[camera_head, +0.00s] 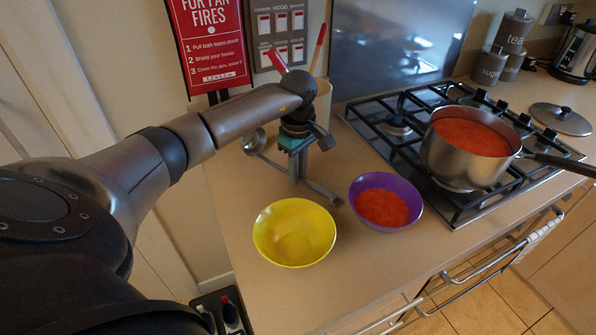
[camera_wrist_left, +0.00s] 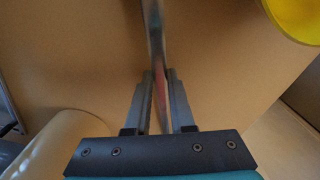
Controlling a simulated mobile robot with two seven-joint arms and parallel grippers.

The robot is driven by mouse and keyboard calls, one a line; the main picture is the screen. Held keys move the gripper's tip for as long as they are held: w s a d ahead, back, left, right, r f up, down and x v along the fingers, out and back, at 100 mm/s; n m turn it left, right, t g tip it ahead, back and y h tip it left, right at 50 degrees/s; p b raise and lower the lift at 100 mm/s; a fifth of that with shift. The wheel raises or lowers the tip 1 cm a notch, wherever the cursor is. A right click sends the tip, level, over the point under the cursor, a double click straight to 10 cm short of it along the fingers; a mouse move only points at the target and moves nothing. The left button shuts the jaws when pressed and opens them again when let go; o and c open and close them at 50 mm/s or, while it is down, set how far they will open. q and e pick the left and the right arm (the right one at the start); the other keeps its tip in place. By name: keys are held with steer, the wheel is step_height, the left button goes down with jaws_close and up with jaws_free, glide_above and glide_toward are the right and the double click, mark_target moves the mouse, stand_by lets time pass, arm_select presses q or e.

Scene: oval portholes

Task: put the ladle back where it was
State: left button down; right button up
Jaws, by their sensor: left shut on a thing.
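The ladle (camera_head: 253,142) is metal, with its round bowl left of my left gripper near the wall edge of the counter. Its handle runs rightward past the gripper toward the bowls. My left gripper (camera_head: 297,174) points down and is shut on the handle. In the left wrist view the handle (camera_wrist_left: 153,40) passes between the two fingers (camera_wrist_left: 157,100) and runs out at the top. I cannot tell whether the ladle touches the counter. My right gripper is not in view.
A yellow bowl (camera_head: 294,232) and a purple bowl (camera_head: 384,201) with red soup stand in front. A soup pot (camera_head: 462,172) sits on the hob (camera_head: 400,125). A cream utensil pot (camera_head: 324,98) is behind my arm. The counter (camera_head: 245,190) left of the yellow bowl is clear.

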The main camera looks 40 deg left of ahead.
arm_select(q)
steer(key=shift+f, duration=0.15)
steer(key=c, duration=0.8)
jaws_free()
steer(key=shift+o, duration=0.2)
steer(key=shift+r, duration=0.2)
step_height(320, 180, up, 12)
steer(key=shift+p, duration=0.45)
